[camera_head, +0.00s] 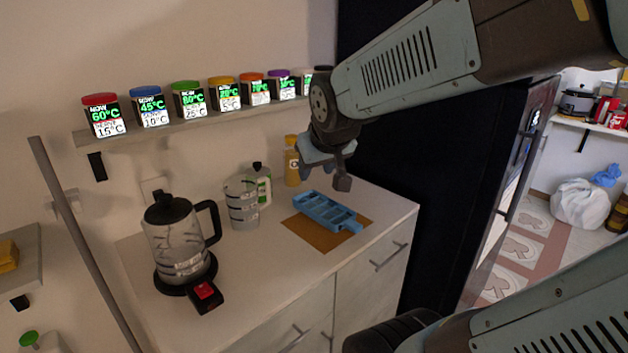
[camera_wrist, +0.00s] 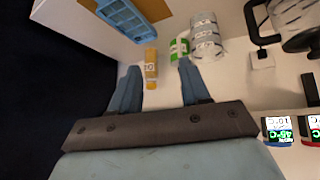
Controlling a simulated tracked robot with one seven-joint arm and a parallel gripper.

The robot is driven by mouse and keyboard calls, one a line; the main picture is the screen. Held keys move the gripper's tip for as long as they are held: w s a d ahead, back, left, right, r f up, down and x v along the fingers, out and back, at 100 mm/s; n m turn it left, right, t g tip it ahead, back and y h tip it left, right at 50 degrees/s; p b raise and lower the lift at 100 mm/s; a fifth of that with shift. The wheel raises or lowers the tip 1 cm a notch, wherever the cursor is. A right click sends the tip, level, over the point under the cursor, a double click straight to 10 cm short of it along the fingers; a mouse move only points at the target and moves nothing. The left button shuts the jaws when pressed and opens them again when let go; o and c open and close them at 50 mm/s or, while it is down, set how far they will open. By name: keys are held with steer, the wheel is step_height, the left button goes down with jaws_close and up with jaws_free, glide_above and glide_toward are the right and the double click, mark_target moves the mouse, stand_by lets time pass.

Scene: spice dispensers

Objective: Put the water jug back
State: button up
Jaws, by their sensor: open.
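A clear jug with grey measuring bands and a handle (camera_head: 243,205) stands upright on the white counter, near the wall. It also shows in the wrist view (camera_wrist: 207,38). A glass kettle with a black lid and handle (camera_head: 178,245) stands left of it on a black base with a red switch (camera_head: 206,293). Part of the kettle shows at the wrist view's upper right (camera_wrist: 300,18). My gripper (camera_head: 332,172) is open and empty above the counter, right of the jug. Its two fingers (camera_wrist: 160,88) are apart, with nothing between them.
A yellow bottle (camera_head: 292,162) and a green-and-white container (camera_head: 262,182) stand behind, near the wall. A blue tray (camera_head: 325,212) lies on a brown mat (camera_head: 312,239). A shelf (camera_head: 200,120) with several coloured-lid jars runs above. A dark tall cabinet (camera_head: 400,160) borders the counter's right.

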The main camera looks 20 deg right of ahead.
steer(key=s+a+r+g+y, duration=0.1)
steer(key=s+a+r+g, duration=0.1)
steer(key=s, duration=0.8)
steer(key=shift+a, duration=0.25)
